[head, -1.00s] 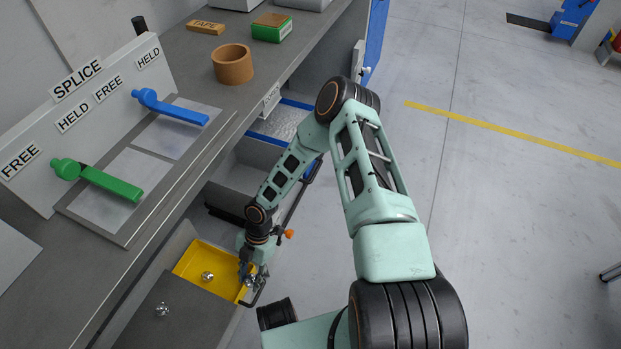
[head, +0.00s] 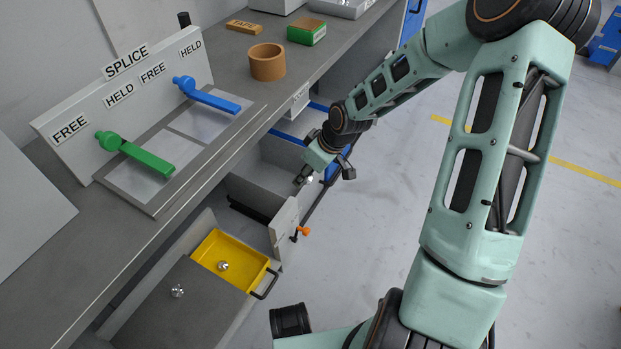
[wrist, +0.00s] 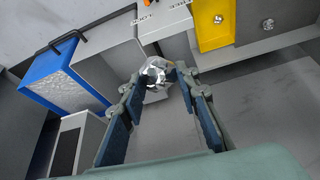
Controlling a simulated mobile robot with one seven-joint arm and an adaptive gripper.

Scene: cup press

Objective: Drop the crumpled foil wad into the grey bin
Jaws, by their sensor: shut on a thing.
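My gripper (head: 306,179) is shut on a crumpled foil wad (wrist: 156,72), a shiny silver ball between the fingertips in the wrist view. In the head view the wad is small and mostly hidden by the gripper. The grey bin (head: 252,192) is an open box below the bench edge, between a blue-edged bin and a yellow tray. My gripper is near its right side in the head view, held above the floor; I cannot tell whether the wad is over the opening.
The yellow tray (head: 211,246) holds another foil wad (head: 223,266). A further wad (head: 177,291) lies on a dark grey surface. A pale panel with an orange knob (head: 303,231) stands beside the grey bin. The blue bin (wrist: 50,72) is left in the wrist view.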

